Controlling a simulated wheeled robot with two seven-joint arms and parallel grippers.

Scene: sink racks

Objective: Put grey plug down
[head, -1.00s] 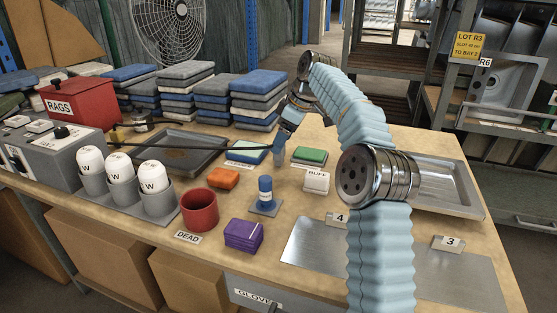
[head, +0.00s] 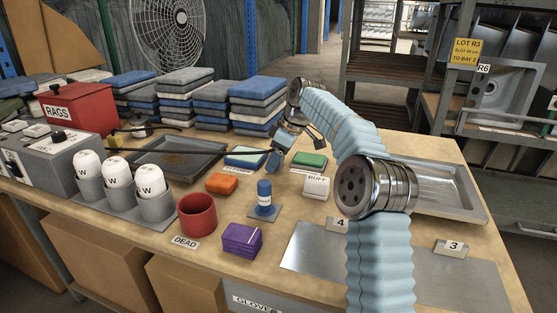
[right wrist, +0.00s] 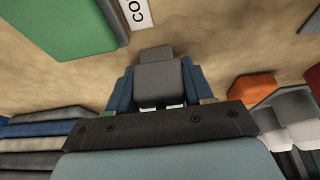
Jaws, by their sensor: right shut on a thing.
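My right gripper (head: 275,160) is shut on the grey plug, low over the middle of the bench, between the blue-edged pad and the green pad. In the right wrist view the grey plug (right wrist: 158,76) sits between the blue fingers of my right gripper (right wrist: 156,88), with the bench top beyond it. In the head view the plug is small and mostly merges with the fingertips. I cannot tell whether it touches the bench. My left gripper is not in view.
The green pad (head: 309,160), white BUFF block (head: 316,188), blue cylinder on a grey base (head: 264,192), orange block (head: 222,184) and blue-edged pad (head: 246,157) surround the gripper. Cloth stacks (head: 257,104) stand behind. A grey tray (head: 437,183) lies right, beyond my arm.

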